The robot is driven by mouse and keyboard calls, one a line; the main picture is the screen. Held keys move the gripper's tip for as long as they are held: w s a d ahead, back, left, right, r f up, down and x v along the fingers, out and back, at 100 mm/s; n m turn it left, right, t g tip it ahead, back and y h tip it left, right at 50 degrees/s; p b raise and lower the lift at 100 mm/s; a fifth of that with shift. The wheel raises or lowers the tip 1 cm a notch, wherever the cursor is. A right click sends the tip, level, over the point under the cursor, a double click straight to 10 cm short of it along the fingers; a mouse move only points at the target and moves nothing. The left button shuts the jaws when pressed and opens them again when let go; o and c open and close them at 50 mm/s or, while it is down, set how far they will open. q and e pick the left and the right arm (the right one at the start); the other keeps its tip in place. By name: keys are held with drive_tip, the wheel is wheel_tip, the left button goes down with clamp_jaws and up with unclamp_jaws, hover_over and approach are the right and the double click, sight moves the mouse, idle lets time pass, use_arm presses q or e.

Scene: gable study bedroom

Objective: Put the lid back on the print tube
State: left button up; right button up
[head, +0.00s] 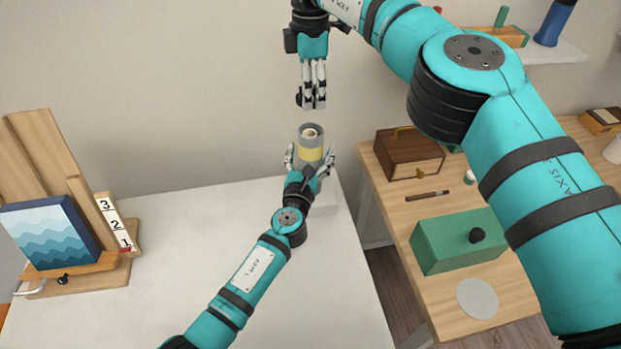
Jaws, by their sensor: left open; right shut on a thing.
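The print tube (311,153) stands upright at the far edge of the white table, grey with a yellow band. Its top is open and a pale roll shows inside. My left gripper (310,158) is open, with its fingers on either side of the tube's lower part; I cannot tell whether they touch it. My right gripper (313,103) points down above the tube, apart from it. It is shut on a small dark piece (299,98), apparently the lid, mostly hidden by the fingers.
The white table (200,235) has clear room in the middle. A wave picture (48,235) on a wooden stand and a number strip (116,225) stand at left. At right, a wooden desk (405,215) holds a brown box (408,158) and a green box (450,245) with a black knob.

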use_arm(q)
clamp_jaws()
use_arm(e)
drive_tip(key=shift+f, duration=2.5)
use_arm(q)
drive_tip(key=shift+f, duration=0.1)
use_arm(e)
drive_tip(key=shift+f, duration=0.1)
drive_tip(key=shift+f, duration=0.8)
drive_tip(key=shift+f, duration=0.6)
drive_tip(key=o, duration=0.9)
